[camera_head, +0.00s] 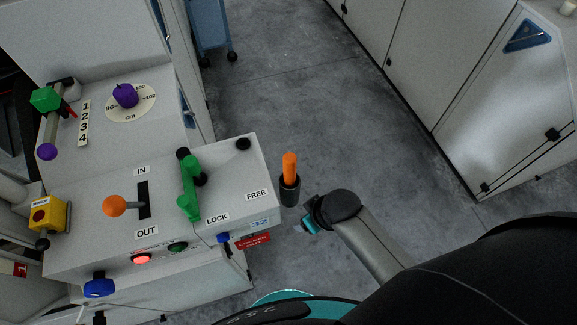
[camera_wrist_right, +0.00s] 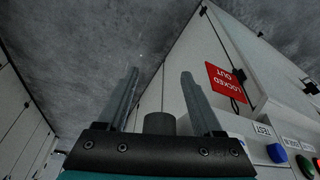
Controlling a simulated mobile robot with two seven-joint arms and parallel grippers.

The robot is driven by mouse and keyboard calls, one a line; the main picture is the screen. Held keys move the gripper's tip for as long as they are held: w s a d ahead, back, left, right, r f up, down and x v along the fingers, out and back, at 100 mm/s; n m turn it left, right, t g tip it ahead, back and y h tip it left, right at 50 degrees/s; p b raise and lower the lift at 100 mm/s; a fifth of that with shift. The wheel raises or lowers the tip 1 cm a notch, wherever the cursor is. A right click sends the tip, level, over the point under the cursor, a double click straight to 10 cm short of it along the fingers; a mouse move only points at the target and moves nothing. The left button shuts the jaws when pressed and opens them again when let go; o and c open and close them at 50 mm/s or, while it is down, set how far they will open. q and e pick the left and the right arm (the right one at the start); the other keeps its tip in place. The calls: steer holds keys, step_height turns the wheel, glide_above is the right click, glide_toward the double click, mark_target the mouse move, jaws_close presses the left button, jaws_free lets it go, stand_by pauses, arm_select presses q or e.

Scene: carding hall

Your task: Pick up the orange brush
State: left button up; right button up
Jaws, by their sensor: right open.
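The orange brush (camera_head: 289,166) stands upright in a dark cylindrical holder (camera_head: 289,190) at the right side of the grey control console, with its orange upper part showing and its lower part hidden. My right gripper (camera_head: 307,216) is just right of and below the holder in the head view. In the right wrist view its two fingers (camera_wrist_right: 160,75) are spread apart with nothing gripped. A dark cylinder (camera_wrist_right: 160,123), which looks like the holder, shows behind the gripper's palm between the fingers; no orange is visible there. My left gripper is not in view.
The console (camera_head: 232,160) carries a green lever (camera_head: 188,188), an orange ball knob (camera_head: 115,206) and several buttons. A red lockout tag (camera_head: 253,241) hangs at its right edge. White cabinets (camera_head: 495,110) stand at right. Grey floor (camera_head: 300,80) between is clear.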

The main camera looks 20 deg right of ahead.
steer(key=a+r+n+y+p, duration=0.1)
steer(key=a+r+n+p, duration=0.15)
steer(key=r, duration=0.95)
steer(key=a+r+n+y+p, duration=0.1)
steer(key=a+r+n+p, duration=0.2)
steer(key=r, duration=1)
steer(key=n+g+h, duration=0.3)
steer(key=n+g, duration=0.1)
steer(key=n, duration=1.3)
glide_toward(290, 167)
steer(key=f+b, duration=0.1)
steer(key=f, duration=0.7)
steer(key=f+b, duration=0.1)
steer(key=f, duration=0.3)
steer(key=shift+w+f+b, duration=0.2)
steer(key=shift+w+b, duration=0.1)
steer(key=shift+w, duration=0.1)
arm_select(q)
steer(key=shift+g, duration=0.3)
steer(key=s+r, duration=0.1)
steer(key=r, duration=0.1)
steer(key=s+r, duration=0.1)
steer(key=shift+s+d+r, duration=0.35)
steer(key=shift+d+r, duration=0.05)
arm_select(e)
jaws_close()
